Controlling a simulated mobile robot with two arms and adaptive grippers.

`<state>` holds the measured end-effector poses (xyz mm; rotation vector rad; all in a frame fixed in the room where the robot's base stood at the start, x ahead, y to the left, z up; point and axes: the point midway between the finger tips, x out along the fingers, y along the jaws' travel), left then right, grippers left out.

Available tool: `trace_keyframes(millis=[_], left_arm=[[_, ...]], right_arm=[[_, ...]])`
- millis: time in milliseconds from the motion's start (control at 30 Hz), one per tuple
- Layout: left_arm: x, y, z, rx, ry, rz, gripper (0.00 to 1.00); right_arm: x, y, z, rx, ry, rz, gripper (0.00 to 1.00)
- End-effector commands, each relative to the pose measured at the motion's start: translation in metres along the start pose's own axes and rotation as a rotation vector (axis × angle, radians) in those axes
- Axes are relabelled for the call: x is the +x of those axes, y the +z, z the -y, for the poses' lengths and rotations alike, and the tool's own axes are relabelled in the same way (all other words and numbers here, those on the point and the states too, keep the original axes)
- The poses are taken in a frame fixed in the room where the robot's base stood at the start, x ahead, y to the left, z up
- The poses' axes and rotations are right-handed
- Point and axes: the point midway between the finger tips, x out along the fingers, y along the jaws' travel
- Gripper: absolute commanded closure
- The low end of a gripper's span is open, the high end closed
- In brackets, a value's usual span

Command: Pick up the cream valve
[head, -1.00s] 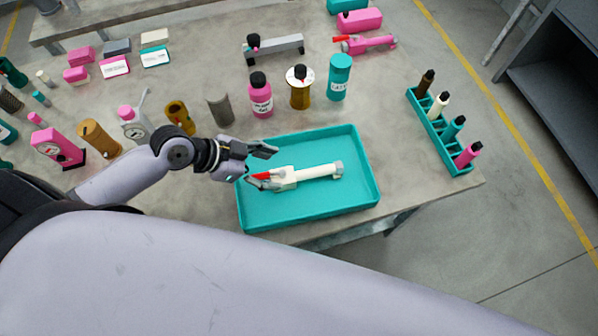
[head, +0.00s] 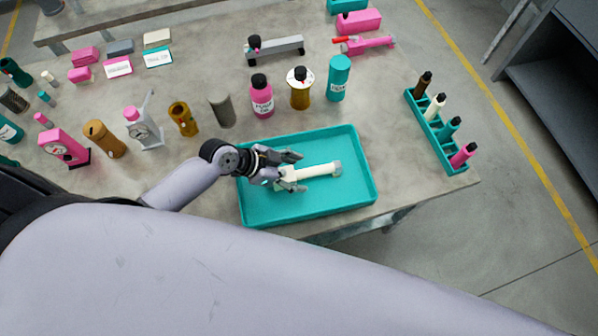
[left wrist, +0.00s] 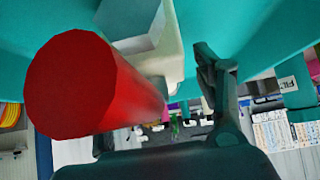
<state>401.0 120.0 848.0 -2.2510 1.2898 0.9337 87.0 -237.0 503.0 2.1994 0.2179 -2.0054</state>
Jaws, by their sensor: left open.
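The cream valve (head: 320,170) lies in the teal tray (head: 345,205), with a grey fitting at its right end. My left gripper (head: 296,172) is open at the valve's left end, with fingers on either side of its body; contact cannot be told. In the left wrist view the valve's red handle (left wrist: 75,85) looms large at left, with the cream body (left wrist: 172,55) behind it. One dark finger (left wrist: 218,78) shows to the right of the body, with a gap between. The gripper hides the handle in the head view. My right gripper is not in view.
Pink, gold and teal bottles (head: 337,78) stand behind the tray. A teal rack (head: 432,133) with several small bottles is at the right table edge. Gauges and cylinders (head: 104,140) stand at left. The tray around the valve is otherwise empty.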

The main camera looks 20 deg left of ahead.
Motion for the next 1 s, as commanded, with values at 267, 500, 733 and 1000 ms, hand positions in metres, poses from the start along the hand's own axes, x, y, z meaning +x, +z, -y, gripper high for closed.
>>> trace_keyframes(millis=[267, 500, 733, 1000], left_arm=[[-0.0004, 0.0001, 0.0000, 0.000, 0.000, 0.000, 0.52], [-0.0005, 0.0001, 0.0001, -0.001, 0.000, 0.000, 0.68], [-0.0006, 0.0002, 0.0001, -0.001, 0.000, 0.000, 0.83], [-0.0006, 0.0002, 0.0001, -0.001, 0.000, 0.000, 1.00]], right_arm=[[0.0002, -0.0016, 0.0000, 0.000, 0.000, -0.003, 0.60], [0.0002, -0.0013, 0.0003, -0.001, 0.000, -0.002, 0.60], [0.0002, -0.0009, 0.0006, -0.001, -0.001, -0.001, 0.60], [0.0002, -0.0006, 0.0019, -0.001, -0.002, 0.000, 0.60]])
